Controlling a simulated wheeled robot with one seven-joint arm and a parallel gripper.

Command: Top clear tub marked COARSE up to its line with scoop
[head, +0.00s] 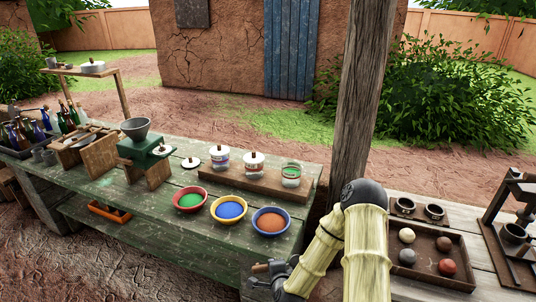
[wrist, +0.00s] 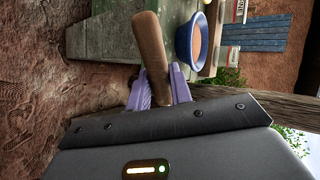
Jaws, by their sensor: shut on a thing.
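My gripper (head: 272,274) is low at the front edge of the green bench in the head view. In the wrist view my gripper (wrist: 160,88) is shut on a brown wooden handle (wrist: 149,40), seemingly the scoop's. The scoop's bowl cannot be made out. Three small labelled tubs stand on a wooden board: one at left (head: 220,158), one in the middle (head: 253,163), and a clear one at right (head: 291,175) with green showing at its top. Their labels are too small to read. Bowls of green (head: 190,200), blue (head: 229,210) and orange (head: 270,221) material stand in front.
A green grinder with a grey funnel (head: 135,130) and a pale lid (head: 191,163) are left of the tubs. A wooden post (head: 357,90) rises right of the bench. A tray of balls (head: 430,256) lies on the right table. Bottles (head: 68,115) stand far left.

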